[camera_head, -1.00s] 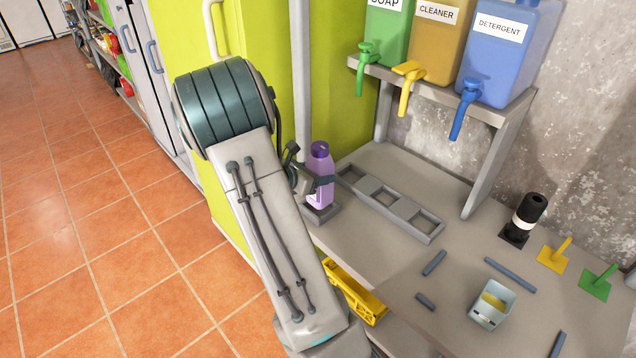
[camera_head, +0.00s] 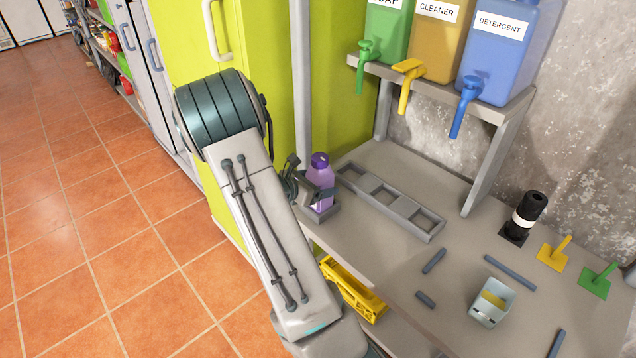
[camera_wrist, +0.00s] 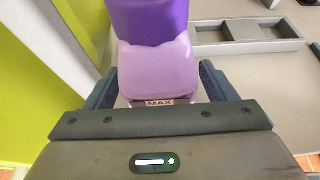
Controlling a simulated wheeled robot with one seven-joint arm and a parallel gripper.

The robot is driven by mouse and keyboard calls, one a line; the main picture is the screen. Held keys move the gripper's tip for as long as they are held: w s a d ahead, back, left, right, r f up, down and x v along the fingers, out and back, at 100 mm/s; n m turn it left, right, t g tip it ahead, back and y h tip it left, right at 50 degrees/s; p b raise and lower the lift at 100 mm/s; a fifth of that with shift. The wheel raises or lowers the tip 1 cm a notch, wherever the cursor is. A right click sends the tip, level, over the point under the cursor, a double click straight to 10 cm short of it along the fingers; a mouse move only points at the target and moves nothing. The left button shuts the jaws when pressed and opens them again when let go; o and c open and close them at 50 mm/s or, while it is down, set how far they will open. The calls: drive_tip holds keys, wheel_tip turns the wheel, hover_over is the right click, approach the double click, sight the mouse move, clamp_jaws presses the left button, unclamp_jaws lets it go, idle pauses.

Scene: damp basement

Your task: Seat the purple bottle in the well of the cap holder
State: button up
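The purple bottle (camera_head: 319,178), with a darker purple cap and shoulder, stands upright at the left end of the bench. Its lower end is at a small grey block-like holder (camera_head: 329,214), which I take to be the cap holder. My gripper's fingers hide the contact, so I cannot tell how deep the bottle sits.
A grey rack with three square wells (camera_head: 408,215) lies right of the bottle. Dispensers hang on a shelf (camera_head: 445,88) above. A black bottle (camera_head: 528,215), a small bin (camera_head: 493,303) and grey bars (camera_head: 510,272) are further right. A yellow crate (camera_head: 352,290) is below the bench edge.

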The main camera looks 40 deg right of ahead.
drive_tip(key=shift+r, duration=0.1)
drive_tip(key=shift+r+p, duration=0.2)
drive_tip(key=shift+p, duration=0.1)
drive_tip(key=w+b+v, duration=0.1)
drive_tip(key=v, duration=1)
drive_tip(key=s+a+r+m+t+y, duration=0.1)
drive_tip(key=s+a+r+m+y, duration=0.4)
drive_tip(key=s+a+m, duration=0.4)
drive_tip(key=s+a+r+m+t+y, duration=0.1)
drive_tip(key=s+a+r+m+y, duration=0.4)
drive_tip(key=s+a+m+y, duration=0.3)
drive_tip(key=s+a+m, duration=0.1)
drive_tip(key=s+a, duration=0.1)
drive_tip(key=s, duration=0.1)
drive_tip(key=shift+a+m, duration=0.25)
drive_tip(key=shift+m, duration=0.15)
